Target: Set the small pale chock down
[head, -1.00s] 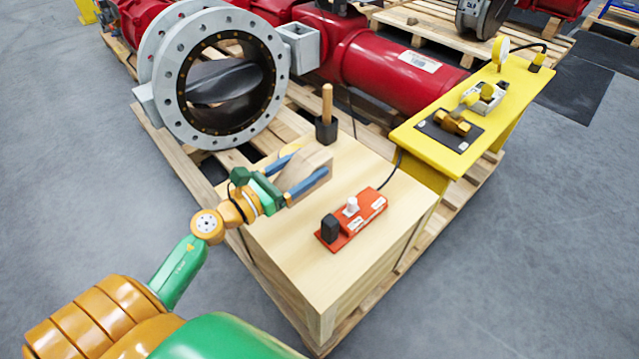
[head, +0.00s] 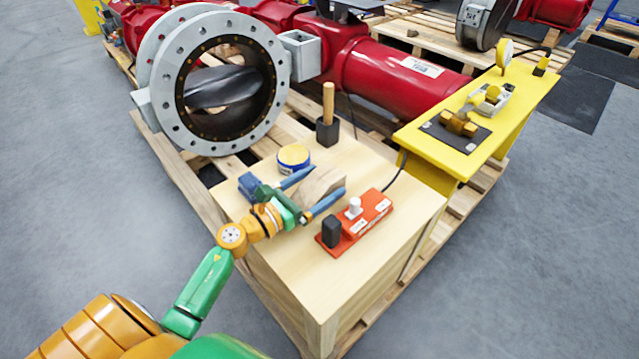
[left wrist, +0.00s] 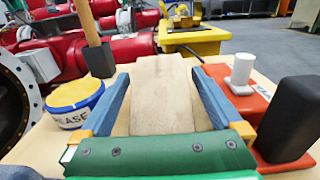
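The small pale chock (head: 320,184) is a plain light-wood wedge. It appears to rest on the pale wooden crate top (head: 290,265), though its underside is hidden. My left gripper (head: 329,179) is low over the crate with its two blue fingers either side of the chock. In the left wrist view the chock (left wrist: 163,95) lies between the fingers, with narrow gaps along both sides, so the gripper looks open around it. My right gripper is not in view.
A red block (head: 365,215) with a white knob and black box stands close to the right finger. A blue-and-yellow tin (head: 293,157) stands close to the left finger. A wooden-handled tool in a black holder (head: 327,130) is behind. The crate's front is clear.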

